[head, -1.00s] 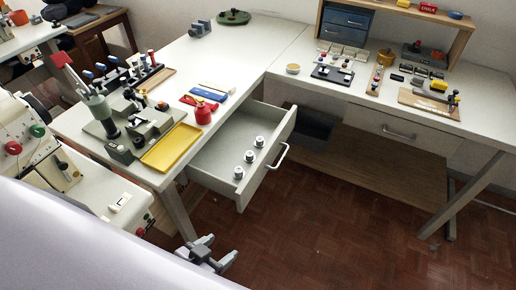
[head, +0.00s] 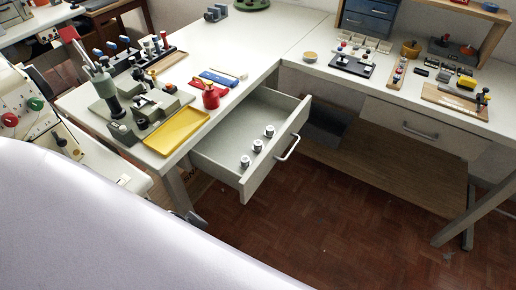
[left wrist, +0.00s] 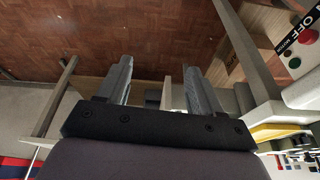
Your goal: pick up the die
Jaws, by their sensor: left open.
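Three small pale metal cylinders with dark tops, the front one (head: 245,162), middle one (head: 257,146) and back one (head: 269,131), stand in a row in the open drawer (head: 240,125) under the bench in the head view. They look alike; I cannot tell which is the die. My left gripper shows open and empty in the left wrist view (left wrist: 158,70), its fingers pointing over the brown floor. In the head view only a small grey bit of it shows below the drawer, behind a large white surface. My right gripper is in no view.
The drawer has a bar handle (head: 288,147). On the bench above are a yellow tray (head: 177,131), a red can (head: 211,97) and a green-grey press (head: 108,95). A second bench (head: 400,100) adjoins at right. The floor (head: 310,215) in front is clear.

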